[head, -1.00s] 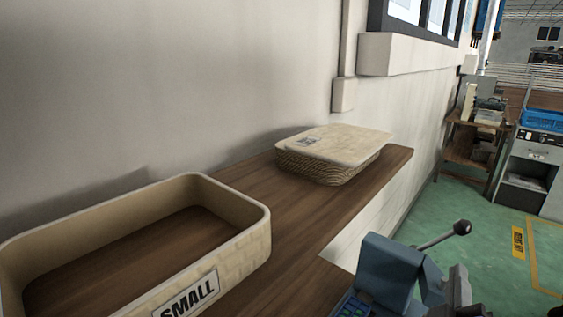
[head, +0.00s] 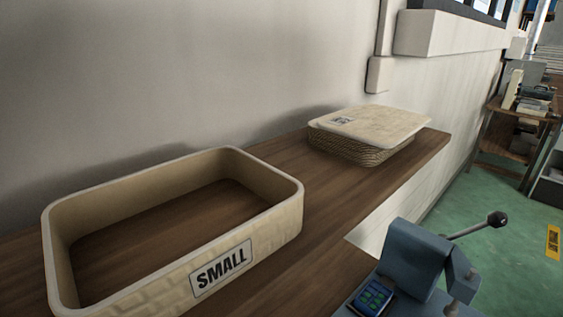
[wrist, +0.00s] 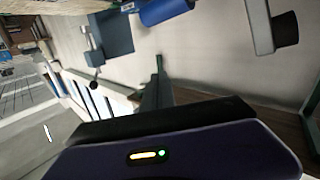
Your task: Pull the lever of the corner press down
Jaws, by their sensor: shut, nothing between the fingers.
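The corner press (head: 413,252) is a blue-grey machine at the lower right of the head view, by the table's front edge. Its lever (head: 468,232) is a thin rod that slants up to the right and ends in a black ball knob (head: 497,219). In the wrist view, a blue-grey block (wrist: 110,35) at the upper left, with a black ball (wrist: 93,87) below it, looks like the press and its knob. My gripper (wrist: 159,62) is shut and empty, apart from the knob. It is not in the head view.
A tray frame marked SMALL (head: 290,212) stands on the brown wooden table (head: 275,160). A stack of tray panels (head: 360,148) lies farther back by the wall. A shelf unit (head: 515,125) stands beyond on the green floor. A blue cylinder (wrist: 165,10) shows in the wrist view.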

